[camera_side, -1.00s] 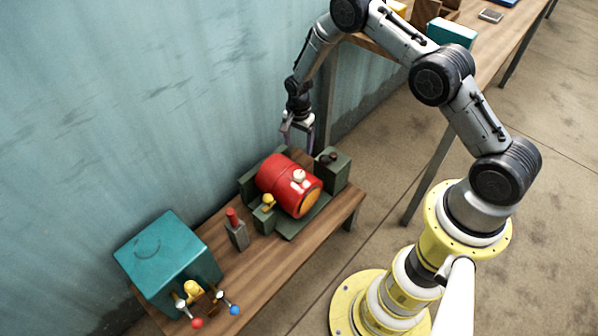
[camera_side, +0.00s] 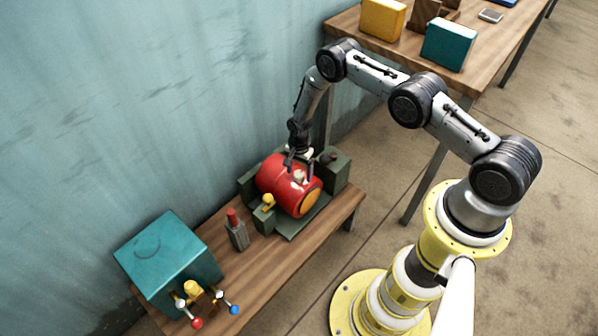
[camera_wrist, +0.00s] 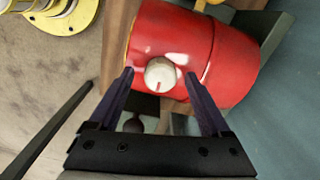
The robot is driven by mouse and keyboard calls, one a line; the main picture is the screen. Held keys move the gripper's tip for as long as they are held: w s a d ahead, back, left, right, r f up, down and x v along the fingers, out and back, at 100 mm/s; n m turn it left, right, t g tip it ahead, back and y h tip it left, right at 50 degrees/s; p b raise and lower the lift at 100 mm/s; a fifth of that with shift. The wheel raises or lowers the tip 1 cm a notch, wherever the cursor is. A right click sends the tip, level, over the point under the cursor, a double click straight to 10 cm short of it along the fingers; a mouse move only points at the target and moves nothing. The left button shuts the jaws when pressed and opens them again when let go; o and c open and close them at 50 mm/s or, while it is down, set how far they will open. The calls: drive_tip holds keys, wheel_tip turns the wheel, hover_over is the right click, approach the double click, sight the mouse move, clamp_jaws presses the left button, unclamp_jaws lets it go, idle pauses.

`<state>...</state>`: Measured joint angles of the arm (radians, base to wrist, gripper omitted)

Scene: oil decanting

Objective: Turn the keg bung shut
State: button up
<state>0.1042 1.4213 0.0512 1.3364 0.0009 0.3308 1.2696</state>
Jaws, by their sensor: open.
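The red keg (camera_side: 277,177) lies on its side in a dark green cradle on the low wooden bench, its orange end facing the lower right. The white bung (camera_side: 298,176) sits on top of the keg. In the wrist view the bung (camera_wrist: 160,74) is a round white cap with a red line mark pointing down toward my gripper. My gripper (camera_side: 298,168) is over the keg top, fingers pointing down. In the wrist view my gripper (camera_wrist: 161,78) is open, one finger on each side of the bung, with visible gaps. Whether the fingertips reach bung height is unclear.
The green cradle (camera_side: 286,233) has blocks around the keg; one carries a yellow knob (camera_side: 268,200), another a dark knob (camera_side: 328,157). A grey block with a red top (camera_side: 236,232) and a teal box (camera_side: 165,250) with valves stand left. The wall is close behind.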

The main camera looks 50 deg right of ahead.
drive_tip(key=shift+f, duration=0.15)
clamp_jaws()
idle(0.4)
drive_tip(key=shift+n, duration=0.4)
drive_tip(key=n, duration=0.3)
drive_tip(key=shift+n, duration=0.4)
drive_tip(key=n, duration=0.4)
drive_tip(key=shift+n, duration=0.3)
drive_tip(key=n, duration=0.8)
drive_tip(key=shift+n, duration=0.3)
